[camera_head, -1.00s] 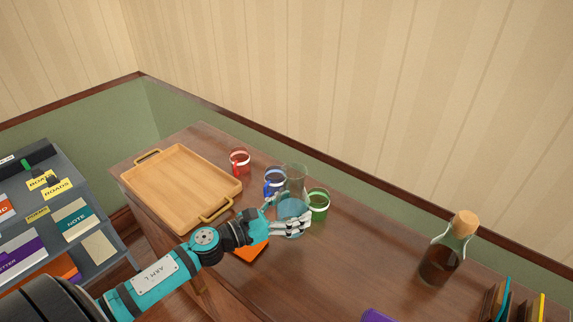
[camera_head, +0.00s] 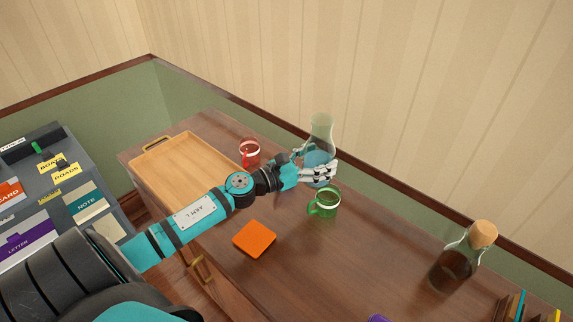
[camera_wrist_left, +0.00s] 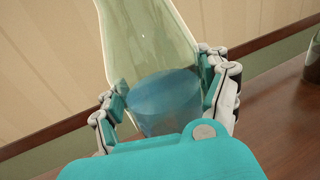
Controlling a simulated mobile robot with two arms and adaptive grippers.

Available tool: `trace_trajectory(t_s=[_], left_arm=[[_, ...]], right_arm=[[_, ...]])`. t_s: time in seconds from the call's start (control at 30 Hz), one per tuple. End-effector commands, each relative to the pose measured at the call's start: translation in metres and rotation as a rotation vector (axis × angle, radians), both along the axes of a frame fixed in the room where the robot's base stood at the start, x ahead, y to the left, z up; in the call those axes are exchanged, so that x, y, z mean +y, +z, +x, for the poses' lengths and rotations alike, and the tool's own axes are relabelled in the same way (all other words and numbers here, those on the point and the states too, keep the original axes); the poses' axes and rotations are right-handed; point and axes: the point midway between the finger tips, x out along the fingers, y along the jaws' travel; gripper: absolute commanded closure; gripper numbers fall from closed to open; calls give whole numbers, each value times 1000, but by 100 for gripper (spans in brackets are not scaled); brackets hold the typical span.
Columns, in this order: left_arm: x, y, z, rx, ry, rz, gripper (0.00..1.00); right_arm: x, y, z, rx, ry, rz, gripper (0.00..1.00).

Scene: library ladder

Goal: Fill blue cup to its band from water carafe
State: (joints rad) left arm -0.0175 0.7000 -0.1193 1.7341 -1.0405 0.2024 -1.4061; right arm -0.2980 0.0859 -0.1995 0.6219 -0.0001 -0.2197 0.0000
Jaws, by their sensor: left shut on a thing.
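My left gripper (camera_head: 322,172) is shut on the clear glass water carafe (camera_head: 321,128). Its fingers wrap the lower body, where pale blue water shows. In the left wrist view, the carafe (camera_wrist_left: 145,45) stands between the two fingers (camera_wrist_left: 168,100), with the water in its lower part. The carafe looks near upright at the back of the desk, close to the wall. I cannot tell whether its base touches the desk. The blue cup is not visible now; the left hand and wrist cover the area where it stood. My right gripper is not in view.
A red cup (camera_head: 250,160) stands left of the hand, beside the wooden tray (camera_head: 190,168). A green cup (camera_head: 324,203) stands just in front of the carafe. An orange square (camera_head: 254,239) lies nearer. A corked dark bottle (camera_head: 458,265) stands right; the desk between is clear.

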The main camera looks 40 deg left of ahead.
Motion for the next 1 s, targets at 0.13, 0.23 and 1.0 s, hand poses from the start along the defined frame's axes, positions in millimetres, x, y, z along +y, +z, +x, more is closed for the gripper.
trace_trajectory(t_s=[0.13, 0.23, 1.0], left_arm=[[0, 3, 1, -5, 0, -9, 83], [-1, 1, 1, -3, 1, -30, 83], [-4, 7, 0, 46, -1, -391, 83]], right_arm=[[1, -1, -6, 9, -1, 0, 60], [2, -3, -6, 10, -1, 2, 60], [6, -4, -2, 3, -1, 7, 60]])
